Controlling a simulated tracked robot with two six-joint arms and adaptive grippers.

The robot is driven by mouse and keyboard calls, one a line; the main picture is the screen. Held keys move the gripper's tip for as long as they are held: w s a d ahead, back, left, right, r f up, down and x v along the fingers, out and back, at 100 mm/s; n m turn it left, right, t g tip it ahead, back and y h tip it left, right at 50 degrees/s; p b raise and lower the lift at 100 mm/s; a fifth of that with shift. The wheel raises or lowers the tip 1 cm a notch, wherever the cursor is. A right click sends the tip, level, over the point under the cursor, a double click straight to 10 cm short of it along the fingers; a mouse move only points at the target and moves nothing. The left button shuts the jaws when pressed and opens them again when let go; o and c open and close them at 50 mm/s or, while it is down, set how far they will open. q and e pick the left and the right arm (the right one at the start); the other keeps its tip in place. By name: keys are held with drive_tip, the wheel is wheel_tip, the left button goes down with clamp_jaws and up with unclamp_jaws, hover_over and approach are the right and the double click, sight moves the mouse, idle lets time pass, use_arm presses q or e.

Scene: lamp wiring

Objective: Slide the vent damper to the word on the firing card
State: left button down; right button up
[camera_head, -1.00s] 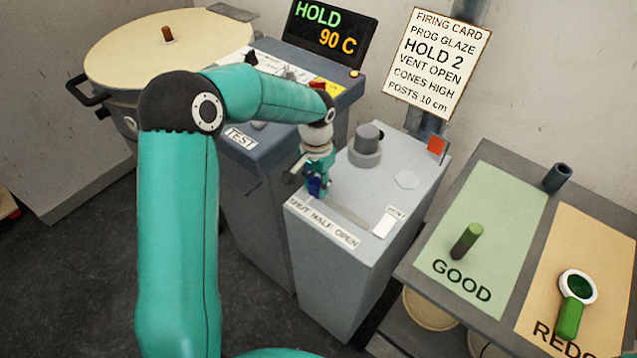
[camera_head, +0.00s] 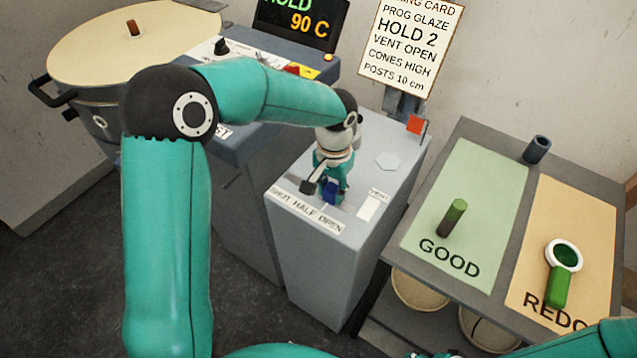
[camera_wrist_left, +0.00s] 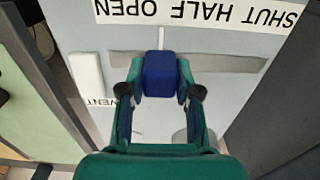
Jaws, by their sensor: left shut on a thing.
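The vent damper's blue knob (camera_head: 331,191) stands in a slot on top of the grey vent box (camera_head: 320,262). My left gripper (camera_wrist_left: 160,88) is shut on this knob, with a finger on each side. In the left wrist view the blue knob (camera_wrist_left: 160,72) is beside the part of the label strip (camera_wrist_left: 215,14) around HALF and OPEN, away from SHUT. The slot (camera_wrist_left: 225,63) shows on both sides of it.
A white plate (camera_head: 369,207) lies near the VENT label. The kiln (camera_head: 130,45) and controller display (camera_head: 301,22), reading 90 C, stand behind at left. To the right, a table has a green GOOD mat (camera_head: 465,200) and an orange REDO mat (camera_head: 570,240) with small items.

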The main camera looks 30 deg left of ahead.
sight(332, 187)
use_arm(q)
drive_tip(key=c, duration=0.8)
unclamp_jaws()
drive_tip(key=shift+r, duration=0.15)
wheel_tip(332, 187, up, 12)
